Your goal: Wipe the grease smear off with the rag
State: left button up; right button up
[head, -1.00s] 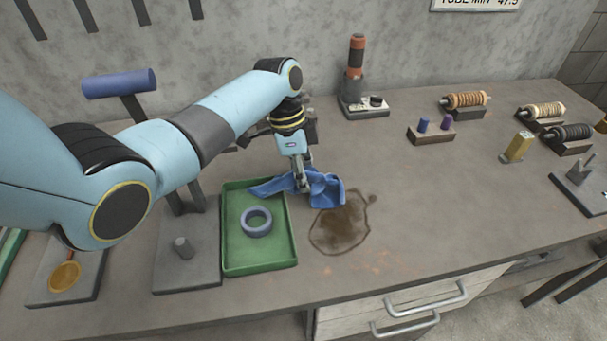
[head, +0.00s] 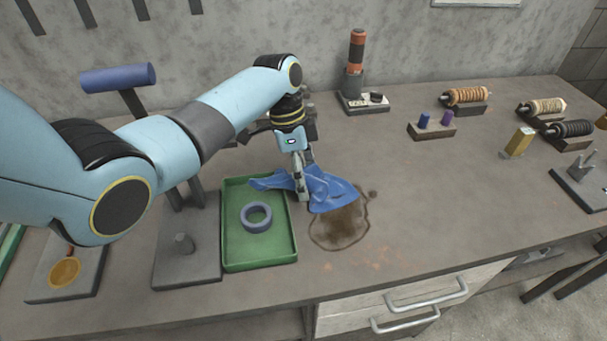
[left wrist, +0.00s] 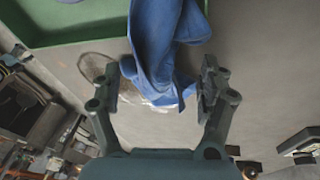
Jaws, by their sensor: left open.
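The blue rag (head: 331,192) lies crumpled on the bench. One end reaches over the green tray's rim, and the other end covers the upper part of the grease smear (head: 340,230). The smear is a brown patch with a darker outline. My left gripper (head: 303,186) points down at the rag and is open. In the left wrist view, the rag (left wrist: 158,50) lies between the spread fingers of the left gripper (left wrist: 164,84), with a gap on the right side. Part of the smear's outline (left wrist: 92,66) shows beside the rag there. My right gripper is out of view.
The green tray (head: 286,247) with a grey-blue ring (head: 256,217) stands left of the smear. A torch-like orange and grey tool (head: 355,65) stands behind on a base. Wire spools (head: 466,97) and small blocks stand at the right. The bench right of the smear is clear.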

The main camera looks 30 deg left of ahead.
pick_arm(q)
jog(key=shift+f, duration=0.15)
jog(key=shift+f+b, duration=0.5)
jog(key=shift+f, duration=0.1)
grip_shut()
dwell(0.6)
jog(key=shift+f, duration=0.15)
